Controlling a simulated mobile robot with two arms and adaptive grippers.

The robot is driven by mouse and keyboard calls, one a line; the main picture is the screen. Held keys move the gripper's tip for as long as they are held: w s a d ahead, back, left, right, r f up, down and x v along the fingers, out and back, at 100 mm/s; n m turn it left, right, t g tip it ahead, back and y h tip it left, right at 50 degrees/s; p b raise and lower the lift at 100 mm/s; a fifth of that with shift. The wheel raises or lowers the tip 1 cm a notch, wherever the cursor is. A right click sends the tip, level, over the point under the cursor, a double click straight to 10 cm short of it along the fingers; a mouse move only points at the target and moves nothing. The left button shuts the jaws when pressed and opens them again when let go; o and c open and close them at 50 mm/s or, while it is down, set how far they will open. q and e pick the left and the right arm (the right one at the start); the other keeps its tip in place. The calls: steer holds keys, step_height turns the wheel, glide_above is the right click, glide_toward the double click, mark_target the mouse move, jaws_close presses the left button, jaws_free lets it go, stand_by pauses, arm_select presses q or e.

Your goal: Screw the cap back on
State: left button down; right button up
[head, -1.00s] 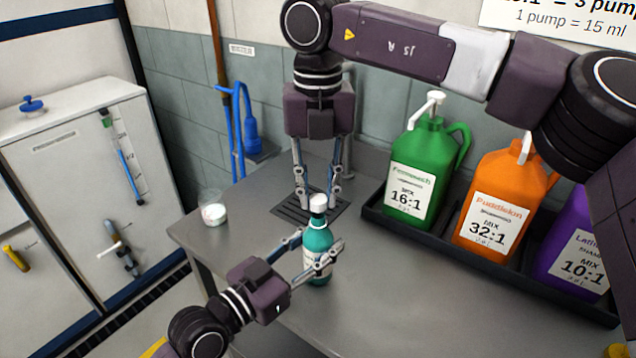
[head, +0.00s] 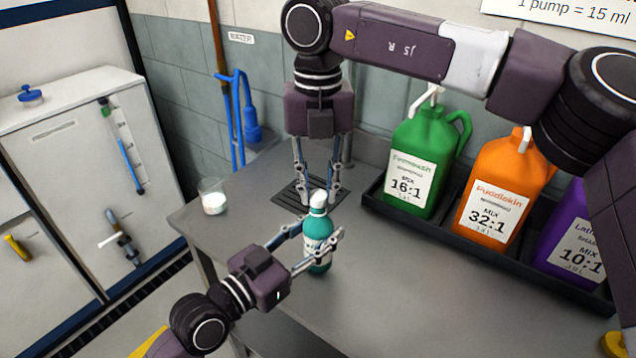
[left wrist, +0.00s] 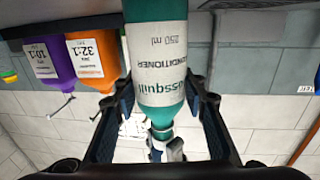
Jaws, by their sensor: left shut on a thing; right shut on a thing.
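The teal bottle (head: 318,222) with a pale label is upright at the middle of the counter. My left gripper (head: 318,239) is shut around its body from the front left. A white cap (head: 318,198) is at the top of the bottle, between the fingertips of my right gripper (head: 320,199), which points straight down from above. In the left wrist view the bottle (left wrist: 157,60) appears upside down between my left fingers, its neck toward the bottom. I cannot tell whether the cap is seated on the thread.
A clear cup (head: 213,197) with white contents stands at the counter's left edge. A black tray (head: 372,204) at the right holds green (head: 425,150), orange (head: 505,170) and purple (head: 578,225) jugs. A dark drain grate (head: 290,197) lies behind the bottle. The front counter is clear.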

steer(key=shift+f, duration=0.55)
stand_by(0.4)
steer(key=m, duration=0.6)
steer(key=shift+d, duration=0.1)
steer(key=m, duration=0.5)
steer(key=shift+m, duration=0.3)
steer(key=m, duration=0.5)
steer(key=shift+s, duration=0.1)
steer(key=m, duration=0.6)
steer(key=o, duration=0.7)
